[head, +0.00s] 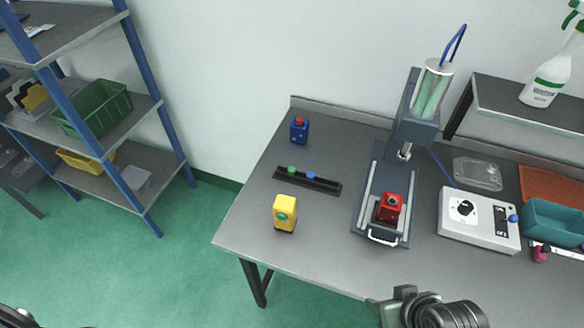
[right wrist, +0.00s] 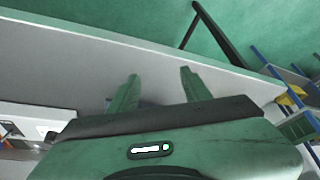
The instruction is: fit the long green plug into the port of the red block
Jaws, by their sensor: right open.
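The red block (head: 390,207) sits on the bed of the grey press (head: 372,190), below its ram; I cannot make out its port. A green plug (head: 291,169) stands in the black rack (head: 329,187), left of a blue plug (head: 311,175); only their tops show, so their lengths are hidden. The yellow block (head: 285,213) has a green round spot on its face; I cannot tell whether that is a plug. My right gripper (head: 392,304) is at the table's front edge, apart from all these. The right wrist view shows its fingers (right wrist: 160,88) open and empty.
A blue block (head: 299,130) with a red top stands at the back left. A control box (head: 478,218), a clear tray (head: 478,174) and a teal bin (head: 553,222) are on the right. Shelving (head: 100,130) stands left of the table. The table's front left is clear.

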